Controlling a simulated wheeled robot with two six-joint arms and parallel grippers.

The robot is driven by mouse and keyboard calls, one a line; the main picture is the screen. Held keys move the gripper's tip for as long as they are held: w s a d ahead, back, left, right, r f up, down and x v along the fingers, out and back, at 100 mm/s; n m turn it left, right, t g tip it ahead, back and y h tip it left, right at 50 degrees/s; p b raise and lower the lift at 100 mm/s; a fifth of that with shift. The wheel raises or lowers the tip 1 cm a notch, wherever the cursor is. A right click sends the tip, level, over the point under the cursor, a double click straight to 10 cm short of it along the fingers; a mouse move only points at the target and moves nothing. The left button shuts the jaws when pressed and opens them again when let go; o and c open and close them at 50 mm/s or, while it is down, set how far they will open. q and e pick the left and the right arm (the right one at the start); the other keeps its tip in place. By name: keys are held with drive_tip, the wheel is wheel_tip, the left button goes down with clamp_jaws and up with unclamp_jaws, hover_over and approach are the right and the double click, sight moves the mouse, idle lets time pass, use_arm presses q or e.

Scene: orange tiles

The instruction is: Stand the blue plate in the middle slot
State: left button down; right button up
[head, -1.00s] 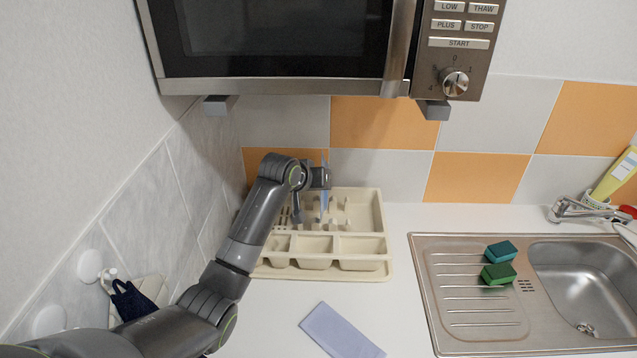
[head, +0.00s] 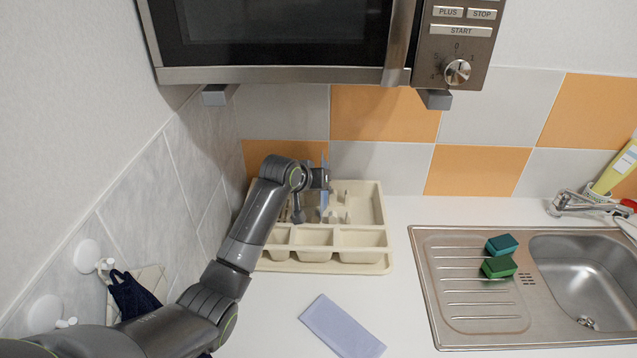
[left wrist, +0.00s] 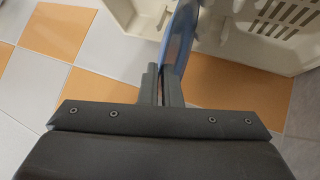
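The blue plate (head: 324,190) stands edge-on to the head view, upright, over the back section of the cream dish rack (head: 365,205). My left gripper (head: 323,178) is at the plate's upper edge. In the left wrist view the gripper fingers (left wrist: 161,86) are shut on the rim of the blue plate (left wrist: 179,40). The cream rack (left wrist: 245,35) shows behind it, with slots and pegs. The arm hides part of the rack's left side, and I cannot tell which slot the plate's lower edge is in. My right gripper is not in view.
A microwave (head: 290,35) hangs above the rack. A lavender cloth (head: 342,326) lies on the white counter in front. A sink (head: 470,305) with two sponges (head: 500,256) is at the right. A tiled wall (head: 385,115) stands close behind the rack.

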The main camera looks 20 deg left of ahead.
use_arm(q)
drive_tip(key=shift+f, duration=0.55)
drive_tip(key=c, duration=1.6)
unclamp_jaws()
drive_tip(key=shift+o, duration=0.2)
drive_tip(key=shift+s+f, duration=0.1)
